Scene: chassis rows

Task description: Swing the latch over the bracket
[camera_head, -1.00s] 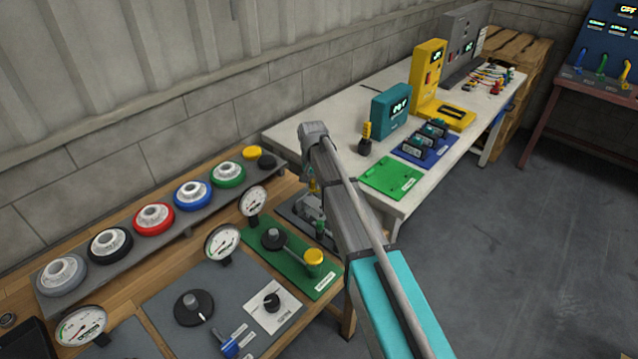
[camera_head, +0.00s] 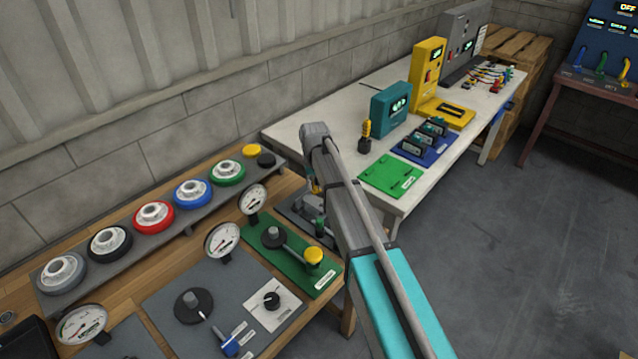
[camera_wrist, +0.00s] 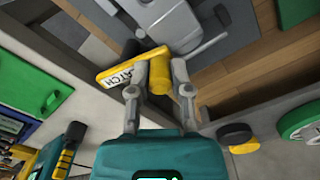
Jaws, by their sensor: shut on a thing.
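The latch (camera_wrist: 118,72) is a yellow bar with a white label, partly hidden by a finger in the wrist view. My gripper (camera_wrist: 160,66) is shut on the latch's upright yellow knob (camera_wrist: 158,80), one finger on each side. A black round part (camera_wrist: 130,46) stands beside the bar. A grey metal piece with a rod (camera_wrist: 185,28), possibly the bracket, lies just beyond the bar. I cannot tell whether the bar reaches over it. In the head view my arm hides most of the latch, and the grey fixture (camera_head: 318,226) shows in part.
A green board with a yellow-knobbed lever (camera_head: 313,257) lies close to the left of my arm. A shelf with coloured round caps (camera_head: 192,193) runs along the wall. The white table (camera_head: 290,130) with a teal box (camera_head: 390,107) stands behind.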

